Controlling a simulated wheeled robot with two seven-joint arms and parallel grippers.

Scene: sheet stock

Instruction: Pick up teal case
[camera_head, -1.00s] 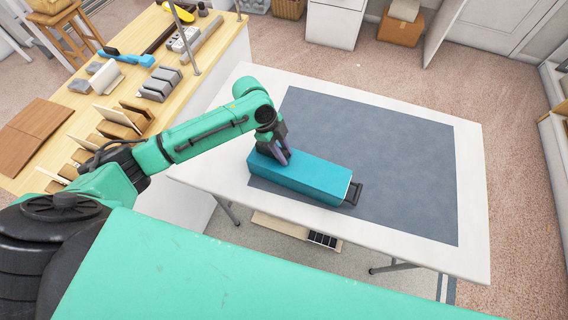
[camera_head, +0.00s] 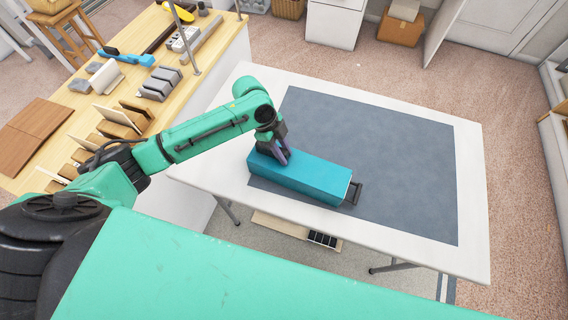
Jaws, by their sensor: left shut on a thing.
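The teal case (camera_head: 312,180) is a long box with a dark handle at its right end. It lies on the left front part of the dark grey mat (camera_head: 400,160) on the white table (camera_head: 472,190). My left gripper (camera_head: 275,155) is at the case's left end, with its fingers down over the top, shut on the case. The far finger is partly hidden. Whether the case touches the mat or is slightly raised I cannot tell. My right gripper is not in view.
A wooden workbench (camera_head: 60,95) on the left holds blocks, boards and tools, with a metal post (camera_head: 190,50) near its right edge. The mat is clear behind and right of the case. A cardboard box (camera_head: 400,30) stands on the floor behind.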

